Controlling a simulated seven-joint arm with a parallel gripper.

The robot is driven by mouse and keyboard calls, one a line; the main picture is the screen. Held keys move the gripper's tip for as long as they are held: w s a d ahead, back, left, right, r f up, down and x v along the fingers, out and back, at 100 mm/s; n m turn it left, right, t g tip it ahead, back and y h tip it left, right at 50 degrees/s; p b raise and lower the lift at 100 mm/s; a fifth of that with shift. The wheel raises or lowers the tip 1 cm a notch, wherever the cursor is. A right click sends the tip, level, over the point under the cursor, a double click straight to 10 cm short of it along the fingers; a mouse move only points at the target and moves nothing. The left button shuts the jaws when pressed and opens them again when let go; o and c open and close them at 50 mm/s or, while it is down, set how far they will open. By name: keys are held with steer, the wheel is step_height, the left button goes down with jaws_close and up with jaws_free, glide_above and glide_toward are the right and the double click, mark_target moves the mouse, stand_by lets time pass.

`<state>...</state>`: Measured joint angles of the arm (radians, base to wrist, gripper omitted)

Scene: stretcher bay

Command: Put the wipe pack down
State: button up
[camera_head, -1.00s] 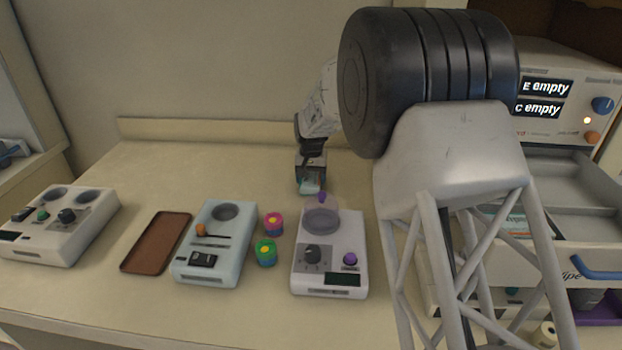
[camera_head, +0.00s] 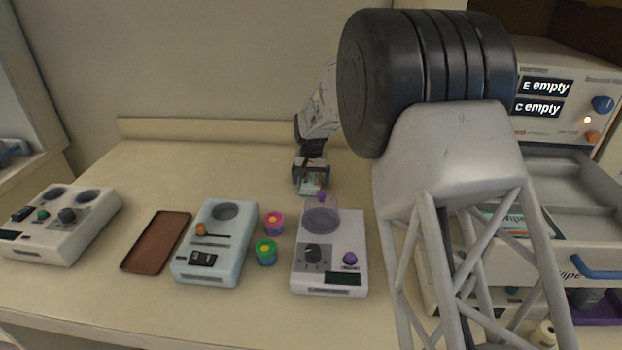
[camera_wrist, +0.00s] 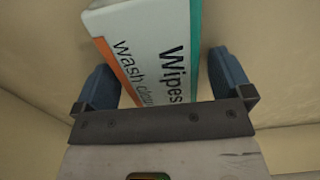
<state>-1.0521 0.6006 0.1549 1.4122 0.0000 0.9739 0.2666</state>
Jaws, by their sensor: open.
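The wipe pack (camera_wrist: 150,45) is white with an orange stripe on one side and a teal stripe on the other, and it reads "Wipes". In the wrist view it lies between the two blue fingers of my gripper (camera_wrist: 168,82), with a gap on each side. My gripper is open around it. In the head view my gripper (camera_head: 311,186) is low over the back of the counter, behind the white device with the round clear lid. Only a small part of the pack (camera_head: 309,188) shows there. Its underside is hidden.
The white device (camera_head: 330,255) stands just in front of my gripper. Two small round pots (camera_head: 274,223) (camera_head: 265,252), a pale blue device (camera_head: 213,245), a brown tray (camera_head: 156,242) and another device (camera_head: 60,228) stand leftward. An open drawer (camera_head: 570,215) is at right. The counter's back left is clear.

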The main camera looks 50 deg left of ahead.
mark_target(312, 177)
steer(key=shift+r, duration=0.15)
step_height(312, 177, up, 12)
stand_by(0.7)
steer(key=shift+d, duration=0.1)
stand_by(0.7)
